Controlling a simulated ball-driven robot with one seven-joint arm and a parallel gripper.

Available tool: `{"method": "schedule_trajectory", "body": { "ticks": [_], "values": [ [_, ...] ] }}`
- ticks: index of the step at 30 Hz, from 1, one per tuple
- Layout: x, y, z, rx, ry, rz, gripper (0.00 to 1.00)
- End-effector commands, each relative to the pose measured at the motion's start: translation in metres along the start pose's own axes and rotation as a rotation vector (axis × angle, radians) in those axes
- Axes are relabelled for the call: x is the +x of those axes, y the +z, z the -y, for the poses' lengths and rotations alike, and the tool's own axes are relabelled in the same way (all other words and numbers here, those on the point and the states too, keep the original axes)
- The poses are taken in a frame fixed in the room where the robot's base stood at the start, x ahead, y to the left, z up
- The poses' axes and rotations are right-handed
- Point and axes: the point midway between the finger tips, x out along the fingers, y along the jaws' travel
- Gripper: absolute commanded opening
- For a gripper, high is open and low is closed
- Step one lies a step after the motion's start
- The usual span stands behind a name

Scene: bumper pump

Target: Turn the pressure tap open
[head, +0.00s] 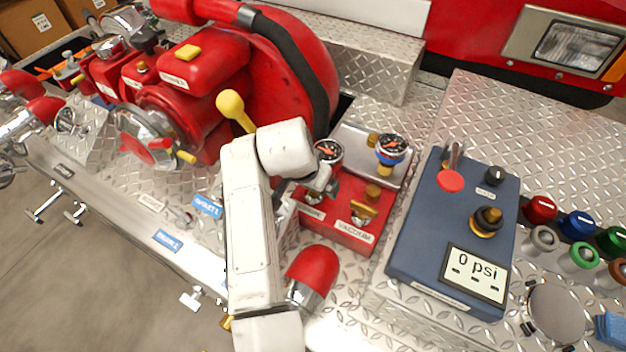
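A red block (340,233) with two gauges behind it stands in the middle of the head view. Its right tap has a brass handle (365,208) above a label reading VACUUM. The left label (312,213) is partly covered and only its end can be read. The tap above that label, which would be the pressure tap, is hidden behind my white arm and gripper. My gripper (324,187) is at the left part of the block, just in front of the left gauge (329,151). Its fingers are small and partly hidden, so I cannot tell whether they touch or hold the tap.
The right gauge (391,148) has a blue rim. A blue panel (425,237) reading 0 psi stands to the right. A large red pump (285,75) with a yellow-knobbed lever (232,107) is behind my arm. A red-capped fitting (312,270) stands close in front.

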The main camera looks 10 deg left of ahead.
Motion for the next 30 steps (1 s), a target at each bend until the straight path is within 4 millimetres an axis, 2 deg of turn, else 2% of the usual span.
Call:
{"method": "schedule_trajectory", "body": {
  "ticks": [9, 26, 30],
  "values": [
    [0.0025, 0.0002, 0.0001, 0.000, 0.000, 0.000, 0.94],
    [0.0021, 0.0002, 0.0002, 0.000, 0.000, 0.000, 0.40],
    [0.0018, 0.0000, 0.0001, -0.003, -0.001, 0.000, 0.38]
  ]
}}
